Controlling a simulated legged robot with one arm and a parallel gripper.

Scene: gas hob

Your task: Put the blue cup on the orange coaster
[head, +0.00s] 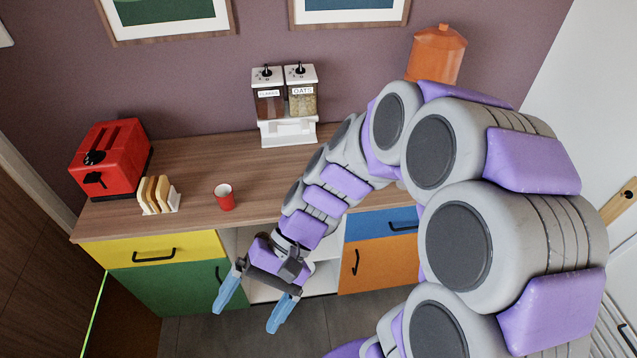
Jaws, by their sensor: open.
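No blue cup and no orange coaster show in the head view. The only cup in sight is a small red cup (224,198) with a white inside, upright near the front of the wooden counter. My gripper (249,315) has blue fingers spread wide apart, with nothing between them. It hangs in front of the counter, nearer to me than the red cup and lower in the picture. My arm hides the right part of the counter.
A red toaster (110,158) and a toast rack (160,196) stand left on the counter (190,160). A cereal dispenser (287,105) stands at the back. An orange canister (436,55) is at the right, partly behind my arm. Drawers and cabinets (165,290) lie below.

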